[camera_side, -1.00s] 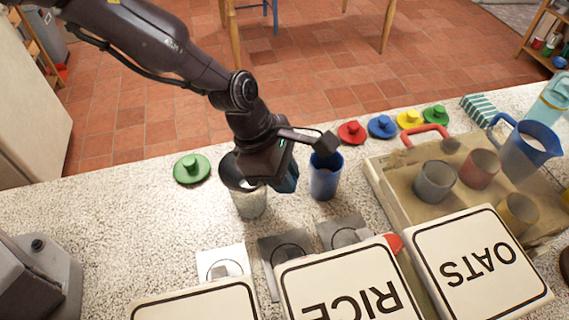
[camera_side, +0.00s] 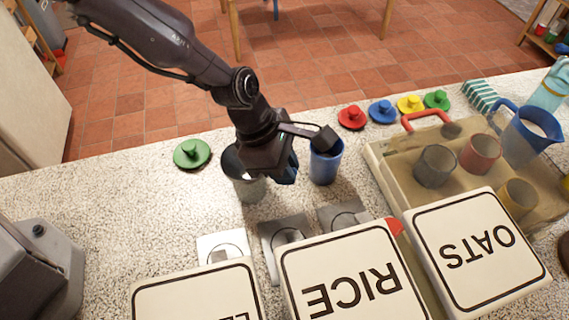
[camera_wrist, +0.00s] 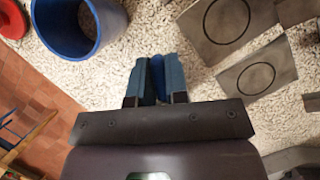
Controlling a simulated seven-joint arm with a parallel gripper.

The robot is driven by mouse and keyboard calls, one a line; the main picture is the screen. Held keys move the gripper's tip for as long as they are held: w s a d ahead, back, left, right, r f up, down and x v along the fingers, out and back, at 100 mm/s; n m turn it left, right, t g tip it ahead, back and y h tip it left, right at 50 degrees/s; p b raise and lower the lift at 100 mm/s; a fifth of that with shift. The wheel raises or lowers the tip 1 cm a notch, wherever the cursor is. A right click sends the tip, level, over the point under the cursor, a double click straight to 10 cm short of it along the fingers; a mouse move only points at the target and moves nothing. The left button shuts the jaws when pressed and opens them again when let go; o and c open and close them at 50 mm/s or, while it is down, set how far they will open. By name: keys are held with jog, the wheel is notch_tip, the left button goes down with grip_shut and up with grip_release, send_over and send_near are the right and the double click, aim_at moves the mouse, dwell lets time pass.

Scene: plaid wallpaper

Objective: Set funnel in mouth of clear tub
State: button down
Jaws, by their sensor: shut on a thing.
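My gripper (camera_side: 286,172) is shut, with a narrow blue piece (camera_wrist: 157,77) between its fingers in the wrist view. In the side view a dark round funnel (camera_side: 233,161) shows at the left of my gripper, partly hidden by it. I cannot tell where the blue piece joins the funnel. The clear tub (camera_side: 250,190) stands on the counter directly below the funnel, its mouth hidden. The funnel overlaps the tub's top in the picture; I cannot tell whether it touches or sits in the mouth. The wrist view does not show the funnel or tub.
A blue cup (camera_side: 325,165) stands close right of my gripper, also in the wrist view (camera_wrist: 70,30). A green lid (camera_side: 192,153) lies left. Square plates (camera_side: 285,238) and a RICE board (camera_side: 350,285) lie in front. A tray (camera_side: 385,175) with cups stands right.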

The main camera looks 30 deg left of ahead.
jog(key=shift+f, duration=0.3)
jog(key=c, duration=1.1)
grip_release()
jog(key=shift+o, duration=0.2)
jog(key=v, duration=1.3)
